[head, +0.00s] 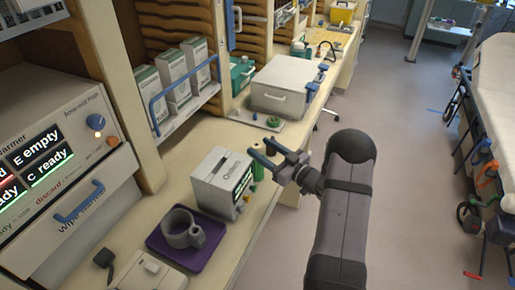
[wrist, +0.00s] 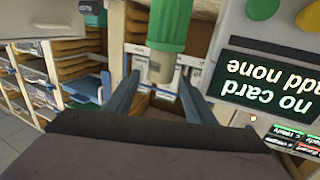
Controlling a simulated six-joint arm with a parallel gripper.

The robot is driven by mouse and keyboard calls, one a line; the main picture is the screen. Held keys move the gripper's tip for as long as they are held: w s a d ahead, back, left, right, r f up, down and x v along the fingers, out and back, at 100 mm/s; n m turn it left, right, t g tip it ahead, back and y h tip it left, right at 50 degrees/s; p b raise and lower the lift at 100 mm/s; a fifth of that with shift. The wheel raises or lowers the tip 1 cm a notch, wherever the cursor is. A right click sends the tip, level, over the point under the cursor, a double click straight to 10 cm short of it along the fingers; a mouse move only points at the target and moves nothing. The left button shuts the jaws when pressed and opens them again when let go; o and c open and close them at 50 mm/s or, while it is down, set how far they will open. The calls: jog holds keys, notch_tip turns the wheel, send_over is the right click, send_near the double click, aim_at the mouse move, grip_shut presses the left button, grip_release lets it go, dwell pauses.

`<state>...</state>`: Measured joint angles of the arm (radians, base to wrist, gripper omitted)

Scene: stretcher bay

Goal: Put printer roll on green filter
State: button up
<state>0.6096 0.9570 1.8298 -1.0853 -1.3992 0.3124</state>
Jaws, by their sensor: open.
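My gripper (head: 259,148) is open, its two blue-grey fingers reaching left over the counter beside the grey boxy device. In the wrist view, a green cylinder (wrist: 170,22) with a pale lower part lies beyond and between the open fingertips (wrist: 157,80), with nothing clamped. In the head view, a green upright thing (head: 258,169) shows just under the fingers, partly hidden by them; it may be the same piece. I cannot tell whether it is the green filter. A small green round piece (head: 273,122) sits on a pale plate farther back. I cannot make out the printer roll for sure.
The grey device (head: 215,181) with a lit screen (wrist: 262,88) stands close to my gripper. A grey ring-shaped holder (head: 181,232) rests on a purple mat (head: 165,248). A large pale case (head: 283,84) stands behind. The floor right of the counter is open.

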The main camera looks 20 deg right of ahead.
jog(key=b+v, duration=0.3)
jog(key=v, duration=0.6)
jog(key=w+f+m+g+h, duration=0.2)
jog(key=w+f+g+h, duration=0.15)
jog(key=h, duration=0.25)
jog(key=s+a+f+m+g+h, duration=0.1)
jog(key=s+a+g, duration=0.5)
jog(key=s, duration=0.8)
jog(key=s+a+f+m+g, duration=0.2)
jog(key=s+a+g, duration=0.4)
jog(key=s+a, duration=0.4)
jog(key=s, duration=0.5)
jog(key=shift+f+g+h, duration=0.15)
jog(key=shift+g+h, duration=0.2)
jog(key=shift+h, duration=0.05)
